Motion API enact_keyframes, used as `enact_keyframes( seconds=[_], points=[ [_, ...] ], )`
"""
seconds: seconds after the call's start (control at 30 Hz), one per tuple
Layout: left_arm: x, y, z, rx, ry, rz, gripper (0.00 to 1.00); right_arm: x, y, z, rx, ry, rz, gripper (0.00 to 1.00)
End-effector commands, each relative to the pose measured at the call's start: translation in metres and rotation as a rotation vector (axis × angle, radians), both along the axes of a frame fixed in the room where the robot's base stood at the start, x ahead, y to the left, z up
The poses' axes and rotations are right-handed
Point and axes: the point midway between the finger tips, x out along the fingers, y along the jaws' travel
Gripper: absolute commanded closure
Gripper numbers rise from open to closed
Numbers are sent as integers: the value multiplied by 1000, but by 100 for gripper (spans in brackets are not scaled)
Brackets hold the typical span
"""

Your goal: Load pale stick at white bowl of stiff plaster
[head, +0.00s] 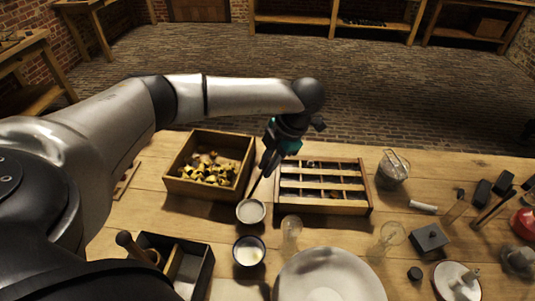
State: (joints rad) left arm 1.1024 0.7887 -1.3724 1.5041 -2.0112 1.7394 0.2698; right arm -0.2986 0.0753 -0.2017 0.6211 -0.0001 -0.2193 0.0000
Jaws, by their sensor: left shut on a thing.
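My left gripper (267,163) points down from above and is shut on a thin stick (256,186), which looks dark in this light. The stick slants down to the left, its lower end at the small white bowl (251,211). I cannot tell whether the tip touches the pale contents or only hangs over them. A second small round vessel (249,251), dark-rimmed with whitish contents, stands just in front of that bowl. My right gripper is not in view.
A wooden box of yellowish pieces (210,192) stands left of the bowl, and a compartmented wooden tray (323,209) right of it. A clear glass (291,228) and a large white dish (328,278) are in front. Jars and small tools crowd the right side.

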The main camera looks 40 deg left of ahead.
Motion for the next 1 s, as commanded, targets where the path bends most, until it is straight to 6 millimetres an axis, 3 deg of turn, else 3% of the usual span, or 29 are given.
enact_keyframes(
  seconds=[0.6,1.0],
  points=[
    [-1,0,-55,0,1,0,100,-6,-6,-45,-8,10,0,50],
    [0,0,-59,-1,0,0,100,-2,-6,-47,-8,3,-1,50]
  ],
)
